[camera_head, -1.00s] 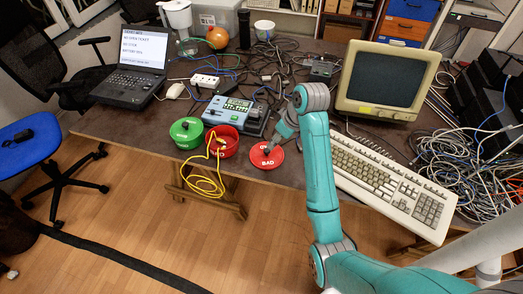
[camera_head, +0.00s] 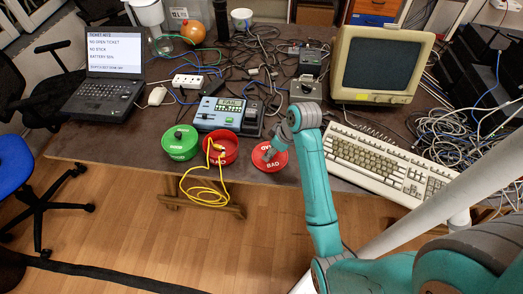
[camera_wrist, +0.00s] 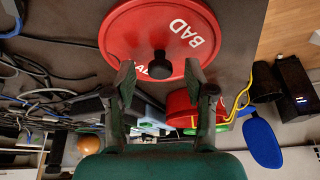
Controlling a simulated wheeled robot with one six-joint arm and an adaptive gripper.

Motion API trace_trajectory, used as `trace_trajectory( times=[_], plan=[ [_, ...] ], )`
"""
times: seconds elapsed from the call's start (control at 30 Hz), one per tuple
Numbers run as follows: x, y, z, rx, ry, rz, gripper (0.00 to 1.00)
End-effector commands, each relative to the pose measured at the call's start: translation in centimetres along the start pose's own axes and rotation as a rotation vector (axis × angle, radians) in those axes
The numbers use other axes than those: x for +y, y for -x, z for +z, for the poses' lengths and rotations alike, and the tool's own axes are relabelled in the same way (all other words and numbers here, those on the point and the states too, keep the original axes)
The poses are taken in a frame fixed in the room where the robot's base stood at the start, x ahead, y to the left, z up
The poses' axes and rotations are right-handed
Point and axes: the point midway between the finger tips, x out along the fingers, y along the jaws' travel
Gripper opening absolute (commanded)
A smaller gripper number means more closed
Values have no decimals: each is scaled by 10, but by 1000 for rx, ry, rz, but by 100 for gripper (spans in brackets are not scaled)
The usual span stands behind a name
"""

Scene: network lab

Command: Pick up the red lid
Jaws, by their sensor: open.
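The red lid (camera_head: 268,157), marked "BAD", lies on the front part of the table in the head view, right of the red container. In the wrist view the lid (camera_wrist: 180,38) fills the upper middle, with its dark knob (camera_wrist: 159,64) facing me. My gripper (camera_wrist: 160,82) is open, its two fingers on either side of the knob's lower end and apart from it. Nothing is held.
The red container (camera_head: 222,148) with a yellow cable (camera_head: 205,192) and a green lidded container (camera_head: 181,142) stand left of the lid. A tester (camera_head: 228,114) stands behind. The keyboard (camera_head: 378,160) and monitor (camera_head: 378,68) are at right. Loose cables crowd the back.

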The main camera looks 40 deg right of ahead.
Motion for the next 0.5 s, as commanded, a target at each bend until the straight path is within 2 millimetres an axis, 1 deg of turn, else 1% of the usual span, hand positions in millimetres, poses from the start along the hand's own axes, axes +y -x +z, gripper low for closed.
trace_trajectory(
  times=[0.07, 0.27, 0.3, 0.37, 0.4, 0.5],
  plan=[
    [0, -2, 3, 0, 0, 0, 54],
    [0, -2, 3, 0, 1, 0, 54],
    [0, -2, 3, 0, 1, 0, 49],
    [0, -2, 3, 0, 1, 0, 34],
    [0, -2, 3, 0, 1, 0, 24],
    [0, -2, 3, 0, 1, 0, 0]
  ],
)
